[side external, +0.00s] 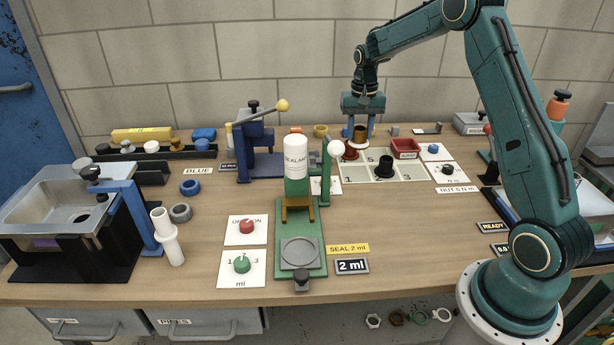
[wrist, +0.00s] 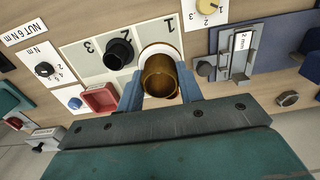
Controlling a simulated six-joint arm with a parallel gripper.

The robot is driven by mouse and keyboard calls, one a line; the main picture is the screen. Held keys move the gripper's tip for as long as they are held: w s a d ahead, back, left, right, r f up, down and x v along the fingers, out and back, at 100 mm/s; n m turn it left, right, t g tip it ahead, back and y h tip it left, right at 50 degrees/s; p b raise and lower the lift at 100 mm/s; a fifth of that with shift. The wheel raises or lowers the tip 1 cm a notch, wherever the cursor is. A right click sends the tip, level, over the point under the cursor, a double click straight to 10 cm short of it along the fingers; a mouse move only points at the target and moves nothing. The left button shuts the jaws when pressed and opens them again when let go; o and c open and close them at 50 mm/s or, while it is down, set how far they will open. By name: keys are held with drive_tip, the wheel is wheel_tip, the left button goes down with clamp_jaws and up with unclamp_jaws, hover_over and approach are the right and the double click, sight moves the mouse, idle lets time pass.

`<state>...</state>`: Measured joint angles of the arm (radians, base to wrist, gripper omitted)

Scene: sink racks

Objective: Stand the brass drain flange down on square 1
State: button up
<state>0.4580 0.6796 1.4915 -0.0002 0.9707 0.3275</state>
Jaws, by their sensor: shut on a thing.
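My gripper (side external: 361,126) is shut on the brass drain flange (side external: 360,135), a short brown-gold tube. In the wrist view the flange (wrist: 160,78) sits between my two blue fingers, its open end towards the camera. A pale round rim shows around its far end. The flange is over square 1 (wrist: 150,32), the left square of the pale board in the side view (side external: 356,176). I cannot tell whether it touches the square. The rim hides part of the square.
A black fitting (side external: 384,169) stands on square 2, right beside the flange. A red tray (side external: 405,148) lies behind square 3. The sealant stand (side external: 296,160) with a white ball lever (side external: 336,148) is to the left. Square 3 (side external: 412,170) is bare.

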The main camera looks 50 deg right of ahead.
sight(355, 174)
drive_tip(key=shift+f, duration=1.7)
drive_tip(key=shift+f, duration=0.2)
drive_tip(key=shift+f, duration=1.95)
drive_tip(key=shift+f, duration=1.15)
drive_tip(key=o, duration=1.1)
drive_tip(key=shift+o, duration=0.2)
wheel_tip(355, 174, up, 14)
